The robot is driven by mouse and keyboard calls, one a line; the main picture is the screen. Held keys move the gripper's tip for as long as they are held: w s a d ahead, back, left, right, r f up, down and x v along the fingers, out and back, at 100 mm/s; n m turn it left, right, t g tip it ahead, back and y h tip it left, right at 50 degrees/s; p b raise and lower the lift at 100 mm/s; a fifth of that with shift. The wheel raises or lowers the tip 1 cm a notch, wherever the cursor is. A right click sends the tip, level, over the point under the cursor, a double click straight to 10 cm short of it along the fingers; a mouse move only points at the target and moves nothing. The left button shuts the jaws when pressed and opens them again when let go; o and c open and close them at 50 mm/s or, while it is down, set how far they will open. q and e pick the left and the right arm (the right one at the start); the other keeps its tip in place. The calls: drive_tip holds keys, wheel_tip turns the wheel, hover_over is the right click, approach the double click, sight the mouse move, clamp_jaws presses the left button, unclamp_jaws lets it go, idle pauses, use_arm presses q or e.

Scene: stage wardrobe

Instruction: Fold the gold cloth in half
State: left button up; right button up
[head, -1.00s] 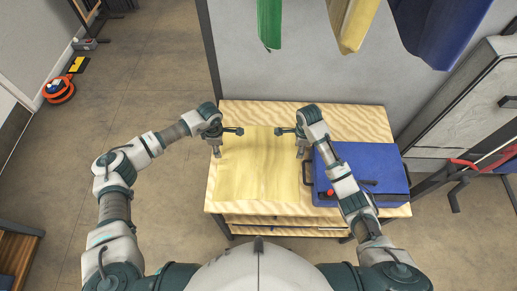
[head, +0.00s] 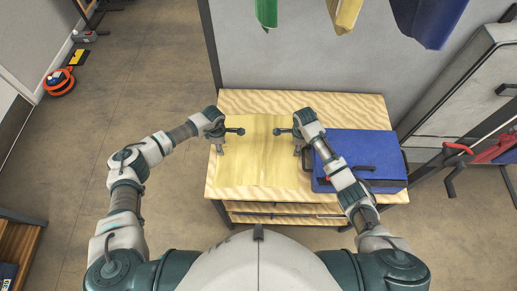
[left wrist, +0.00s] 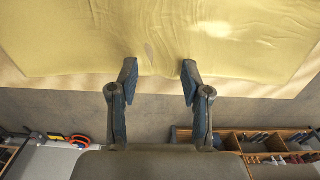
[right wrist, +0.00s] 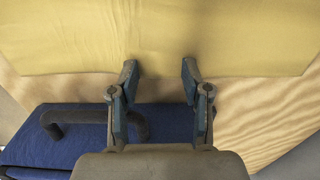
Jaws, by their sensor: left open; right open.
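The gold cloth (head: 257,165) lies spread flat on the wooden table, with small wrinkles by its edge in the left wrist view (left wrist: 150,40). My left gripper (head: 228,141) is at the cloth's left edge. Its two fingers are apart with the edge between them in the left wrist view (left wrist: 159,69). My right gripper (head: 290,140) is at the opposite, right edge of the cloth. It is also open, its fingertips at the cloth edge in the right wrist view (right wrist: 159,70). I cannot tell whether the fingertips touch the cloth.
A blue case (head: 375,150) with a dark handle stands on the table (head: 300,101) just right of the cloth, under my right arm. Bare wood shows behind the cloth. Green, yellow and blue garments (head: 430,18) hang above. An orange reel (head: 59,83) is on the floor far left.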

use_arm(q)
drive_tip(key=shift+w+d+f, duration=0.1)
drive_tip(key=shift+d+f, duration=0.05)
drive_tip(key=shift+f, duration=0.05)
use_arm(e)
drive_tip(key=shift+d+f, duration=0.15)
drive_tip(key=shift+f, duration=0.1)
use_arm(q)
drive_tip(key=shift+f, duration=0.15)
drive_tip(key=shift+f, duration=0.1)
drive_tip(key=shift+a, duration=0.2)
clamp_jaws()
use_arm(e)
drive_tip(key=shift+a, duration=0.2)
clamp_jaws()
use_arm(q)
drive_tip(key=shift+f, duration=0.1)
drive_tip(key=shift+s+f, duration=0.1)
drive_tip(key=shift+s, duration=0.15)
use_arm(e)
drive_tip(key=shift+s+d+f, duration=0.1)
drive_tip(key=shift+s, duration=0.1)
